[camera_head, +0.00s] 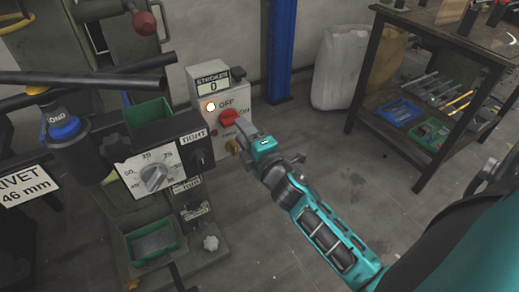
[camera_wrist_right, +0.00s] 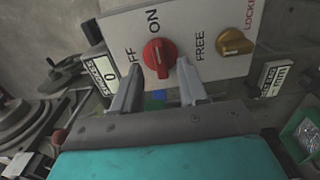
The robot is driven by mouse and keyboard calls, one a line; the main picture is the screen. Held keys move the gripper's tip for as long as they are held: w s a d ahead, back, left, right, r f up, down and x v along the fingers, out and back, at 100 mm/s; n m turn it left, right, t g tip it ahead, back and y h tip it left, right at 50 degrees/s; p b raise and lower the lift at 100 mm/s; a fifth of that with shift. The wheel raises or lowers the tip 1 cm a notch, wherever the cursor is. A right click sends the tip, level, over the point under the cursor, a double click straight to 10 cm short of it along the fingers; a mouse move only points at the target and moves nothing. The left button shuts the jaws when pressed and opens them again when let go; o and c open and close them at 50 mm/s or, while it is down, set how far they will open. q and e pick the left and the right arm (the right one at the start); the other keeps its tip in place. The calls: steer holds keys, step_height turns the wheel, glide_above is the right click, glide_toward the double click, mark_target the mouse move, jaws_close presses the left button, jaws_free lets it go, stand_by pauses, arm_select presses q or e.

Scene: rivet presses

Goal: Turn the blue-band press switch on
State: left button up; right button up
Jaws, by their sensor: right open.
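The blue-band press has a blue band (camera_head: 62,129) on its dark cylinder at the left. Its pale switch box (camera_head: 204,83) carries a stroke counter reading 0, a lit lamp (camera_head: 210,106) and a red rotary switch (camera_head: 229,118) beside OFF and ON labels. My right gripper (camera_head: 243,135) is at the front of the box. In the right wrist view the open fingers (camera_wrist_right: 159,70) point at the red switch (camera_wrist_right: 159,54), with one fingertip on each side of it. I cannot tell whether they touch it or which label it points to. My left gripper is out of view.
A yellow knob (camera_wrist_right: 235,42) beside FREE and LOCKED labels sits near the switch. A dial box (camera_head: 160,160) and green bin (camera_head: 152,240) are below left. A shelf table (camera_head: 372,58) and white sack (camera_head: 340,68) stand behind; the floor between is clear.

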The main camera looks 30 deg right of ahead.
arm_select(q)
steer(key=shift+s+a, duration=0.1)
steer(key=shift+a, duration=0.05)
arm_select(e)
steer(key=s, duration=0.9)
steer(key=shift+a, duration=0.25)
steer(key=shift+w, duration=0.1)
steer(key=s+a+f+m+g+y, duration=0.4)
steer(key=s+a+f+m+g, duration=0.35)
steer(key=a+f+m, duration=0.5)
arm_select(q)
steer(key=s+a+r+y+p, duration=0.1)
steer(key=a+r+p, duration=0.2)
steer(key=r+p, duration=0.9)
steer(key=p, duration=0.4)
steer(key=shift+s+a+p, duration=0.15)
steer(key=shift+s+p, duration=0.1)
steer(key=shift+p, duration=0.15)
arm_select(e)
steer(key=s+d+r+m+h, duration=0.1)
steer(key=d+r, duration=0.3)
steer(key=r, duration=0.9)
steer(key=shift+s+d+m, duration=0.15)
steer(key=shift+s+m, duration=0.4)
steer(key=shift+s, duration=0.1)
